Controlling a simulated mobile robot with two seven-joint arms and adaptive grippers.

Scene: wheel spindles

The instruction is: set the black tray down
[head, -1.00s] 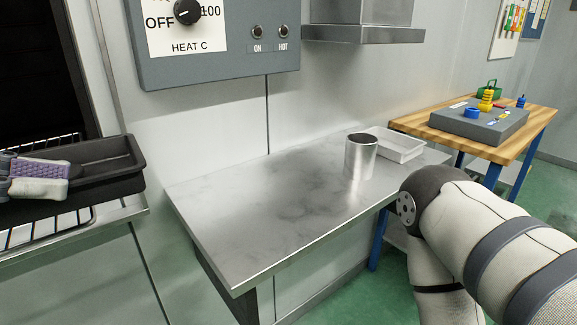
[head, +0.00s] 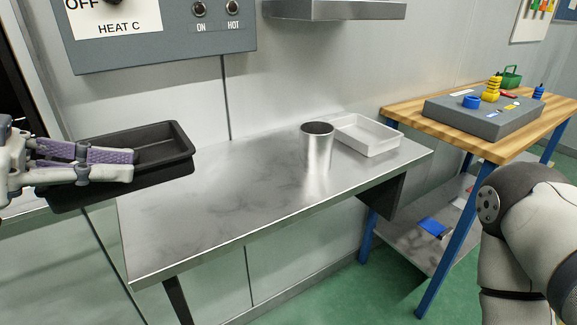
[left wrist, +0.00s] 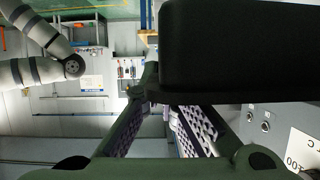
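The black tray (head: 165,145) is at the left in the head view, seemingly level and overlapping the left end of the steel table (head: 215,205). Whether it touches the table cannot be told. My left gripper (head: 125,163), with purple finger pads, is closed on the tray's near left side. In the left wrist view the tray (left wrist: 240,55) is a dark block at the upper right, and the fingers (left wrist: 152,98) meet at its edge. The tray's inside looks empty where visible. My right arm shows at the right, but its gripper is out of view.
A metal cup (head: 317,150) and a white tray (head: 366,134) stand at the table's back right. The table's middle is clear. A grey control box (head: 160,35) hangs on the wall above. A wooden bench (head: 420,112) with a grey block stands at the right.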

